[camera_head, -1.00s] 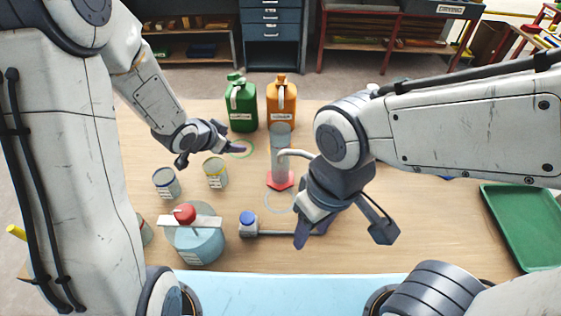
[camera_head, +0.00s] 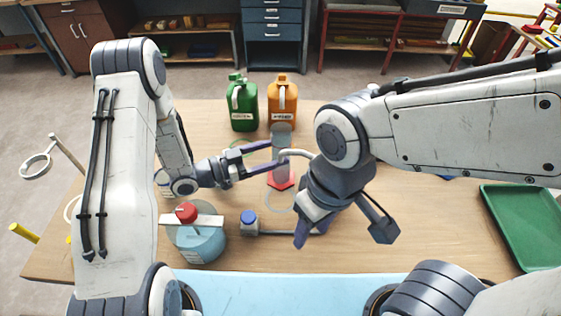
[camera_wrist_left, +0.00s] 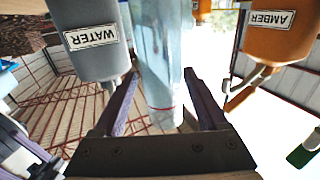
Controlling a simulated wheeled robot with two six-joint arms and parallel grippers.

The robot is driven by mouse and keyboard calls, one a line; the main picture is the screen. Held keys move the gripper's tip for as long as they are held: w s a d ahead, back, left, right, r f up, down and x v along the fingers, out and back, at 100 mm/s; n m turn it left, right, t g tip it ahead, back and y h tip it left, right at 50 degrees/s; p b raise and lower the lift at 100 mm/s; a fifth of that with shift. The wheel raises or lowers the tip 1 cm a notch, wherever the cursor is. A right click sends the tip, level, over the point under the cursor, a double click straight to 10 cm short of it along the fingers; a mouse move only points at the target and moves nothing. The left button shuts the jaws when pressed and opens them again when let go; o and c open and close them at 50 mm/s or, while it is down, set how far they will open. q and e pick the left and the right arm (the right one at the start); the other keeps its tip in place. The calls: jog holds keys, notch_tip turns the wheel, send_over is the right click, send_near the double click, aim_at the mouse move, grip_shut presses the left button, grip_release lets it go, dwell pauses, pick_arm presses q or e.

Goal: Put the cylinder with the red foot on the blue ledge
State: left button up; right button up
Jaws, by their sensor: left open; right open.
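The clear cylinder (camera_head: 281,138) stands upright on its red foot (camera_head: 281,181) in the middle of the table. My left gripper (camera_head: 271,155) is open, its fingers reaching in from the left at the cylinder. In the left wrist view the cylinder (camera_wrist_left: 160,60) lies between the two open fingers of my left gripper (camera_wrist_left: 160,72), with no clear grip on it. My right gripper (camera_head: 343,236) is open and empty, to the right of the cylinder and nearer the front. The light blue ledge (camera_head: 300,287) runs along the table's front edge.
Green (camera_head: 242,105) and orange (camera_head: 282,103) jugs stand behind the cylinder. A green tray (camera_head: 525,225) lies at the right. The ledge's middle looks clear.

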pick_arm(q)
jog(key=p+x, duration=0.1)
jog(key=x, duration=0.1)
jog(key=p+x, duration=0.1)
jog(key=x, duration=0.2)
jog(key=shift+w+d+f, duration=0.2)
jog(key=shift+d+f, duration=0.05)
grip_shut()
